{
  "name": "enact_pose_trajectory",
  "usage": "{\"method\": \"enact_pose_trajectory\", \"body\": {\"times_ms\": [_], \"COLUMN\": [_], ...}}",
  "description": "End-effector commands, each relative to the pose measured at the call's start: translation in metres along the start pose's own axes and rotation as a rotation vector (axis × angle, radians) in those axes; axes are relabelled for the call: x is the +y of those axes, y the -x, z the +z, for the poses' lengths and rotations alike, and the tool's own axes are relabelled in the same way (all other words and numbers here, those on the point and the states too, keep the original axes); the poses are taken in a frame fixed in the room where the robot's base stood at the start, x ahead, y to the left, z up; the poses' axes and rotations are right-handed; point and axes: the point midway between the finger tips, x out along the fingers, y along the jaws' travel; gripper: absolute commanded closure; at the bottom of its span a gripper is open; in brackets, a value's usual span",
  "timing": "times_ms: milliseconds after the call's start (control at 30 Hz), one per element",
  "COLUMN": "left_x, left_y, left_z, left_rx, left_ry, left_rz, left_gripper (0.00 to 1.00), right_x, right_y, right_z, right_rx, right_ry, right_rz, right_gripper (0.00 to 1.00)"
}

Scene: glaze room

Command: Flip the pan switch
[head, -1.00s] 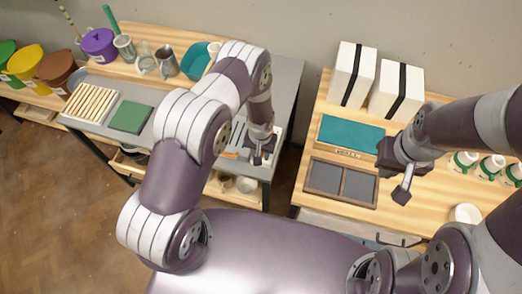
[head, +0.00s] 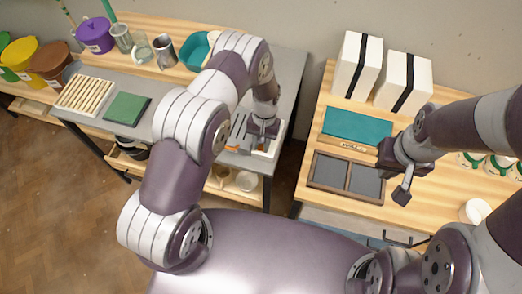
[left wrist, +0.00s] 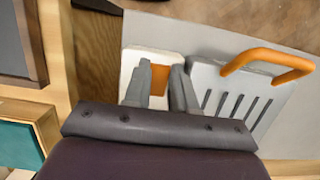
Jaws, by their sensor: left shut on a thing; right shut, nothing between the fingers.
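The pan switch is an orange piece (left wrist: 159,78) set in a white block (left wrist: 150,58), seen in the left wrist view. My left gripper (left wrist: 161,86) has its two grey fingers around the orange piece, shut on it. In the head view my left gripper (head: 262,134) is low over the right part of the grey table, and its fingers and arm hide most of the switch. A grey slotted pan (left wrist: 235,98) with an orange loop handle lies beside the block. My right gripper (head: 403,190) is shut and empty above the wooden table on the right.
A green pad (head: 127,108) and a slatted rack (head: 85,95) lie on the grey table (head: 180,98). On the right table, white boxes (head: 403,80) stand behind a teal panel (head: 357,127) and a dark divided tray (head: 345,176). A gap separates the tables.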

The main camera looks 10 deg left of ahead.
Motion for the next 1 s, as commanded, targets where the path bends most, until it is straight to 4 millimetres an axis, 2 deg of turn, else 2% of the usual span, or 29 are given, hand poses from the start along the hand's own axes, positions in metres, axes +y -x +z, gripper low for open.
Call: {"method": "enact_pose_trajectory", "body": {"times_ms": [33, 67, 400, 433, 800, 867, 1000], "left_x": [0.000, 0.000, 0.000, 0.000, 0.000, 0.000, 0.000], "left_y": [-0.006, -0.005, 0.002, 0.002, 0.005, 0.011, 0.040], "left_z": [-0.003, -0.003, 0.000, 0.000, -0.002, -0.003, -0.005], "left_rx": [-0.021, -0.033, -0.058, -0.058, -0.055, -0.054, -0.050], "left_ry": [0.001, 0.001, 0.001, 0.001, 0.000, 0.000, 0.000], "left_rz": [0.001, 0.001, 0.000, 0.000, 0.000, 0.000, 0.000], "left_gripper": [1.00, 1.00, 1.00, 0.65, 0.64, 0.64, 0.64], "right_x": [0.000, 0.000, 0.000, 0.000, 0.000, 0.000, 0.000], "right_y": [-0.013, -0.015, -0.012, -0.012, -0.015, -0.017, -0.029], "right_z": [0.002, 0.002, 0.001, 0.001, 0.001, 0.002, 0.003], "right_rx": [0.000, 0.000, 0.001, 0.001, 0.001, 0.001, 0.001], "right_ry": [0.000, 0.000, 0.000, 0.000, 0.000, 0.000, 0.000], "right_rz": [0.000, 0.000, 0.000, 0.000, 0.000, 0.000, 0.000], "right_gripper": [1.00, 1.00, 1.00, 1.00, 1.00, 1.00, 1.00]}}
